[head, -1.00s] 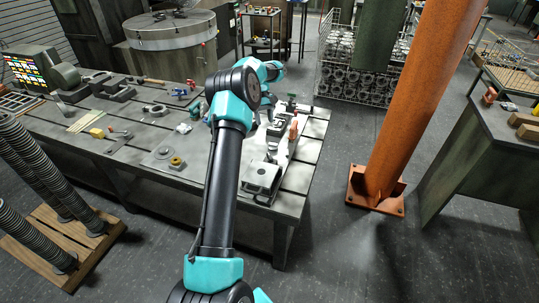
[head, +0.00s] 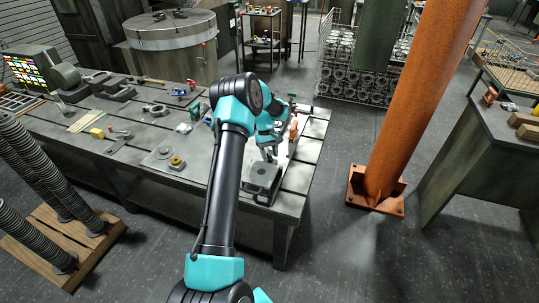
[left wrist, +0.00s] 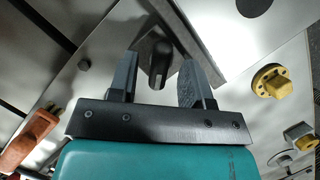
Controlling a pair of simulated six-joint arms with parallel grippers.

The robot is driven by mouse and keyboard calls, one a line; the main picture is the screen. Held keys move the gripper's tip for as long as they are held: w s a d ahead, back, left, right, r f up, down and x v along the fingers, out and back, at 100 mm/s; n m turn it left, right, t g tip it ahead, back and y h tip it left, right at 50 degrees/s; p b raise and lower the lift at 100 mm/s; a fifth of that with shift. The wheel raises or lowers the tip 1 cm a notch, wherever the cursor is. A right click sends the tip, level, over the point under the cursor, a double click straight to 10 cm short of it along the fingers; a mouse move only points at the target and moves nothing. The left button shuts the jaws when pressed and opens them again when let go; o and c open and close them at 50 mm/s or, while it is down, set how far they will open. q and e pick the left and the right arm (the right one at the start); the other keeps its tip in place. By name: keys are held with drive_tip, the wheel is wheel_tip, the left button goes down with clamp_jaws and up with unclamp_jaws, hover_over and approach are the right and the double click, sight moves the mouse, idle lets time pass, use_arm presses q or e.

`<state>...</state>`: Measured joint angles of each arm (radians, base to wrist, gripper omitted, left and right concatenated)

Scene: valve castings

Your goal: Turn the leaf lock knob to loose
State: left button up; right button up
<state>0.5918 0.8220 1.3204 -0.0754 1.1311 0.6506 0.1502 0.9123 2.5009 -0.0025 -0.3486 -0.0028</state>
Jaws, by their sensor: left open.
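My left gripper (head: 269,153) is over the right end of the workbench, just behind a grey block-like fixture (head: 262,175). In the left wrist view the left gripper (left wrist: 160,75) is open, one finger on each side of a dark rounded knob (left wrist: 157,64) on a grey bar. The knob appears between the fingers with gaps at both sides; contact is not visible. A yellow knob (left wrist: 272,82) on a round base is to the right, outside the fingers. No label shows which is the leaf lock knob. My right gripper is not in view.
An orange-brown handled tool (left wrist: 32,138) lies left of the gripper in the wrist view. A second yellow-topped piece (left wrist: 299,132) is at right. The workbench (head: 215,165) carries several tools and parts. An orange column (head: 410,100) stands right of the bench.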

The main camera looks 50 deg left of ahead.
use_arm(q)
drive_tip(key=shift+d+f, duration=0.1)
drive_tip(key=shift+f, duration=0.1)
clamp_jaws()
idle(0.4)
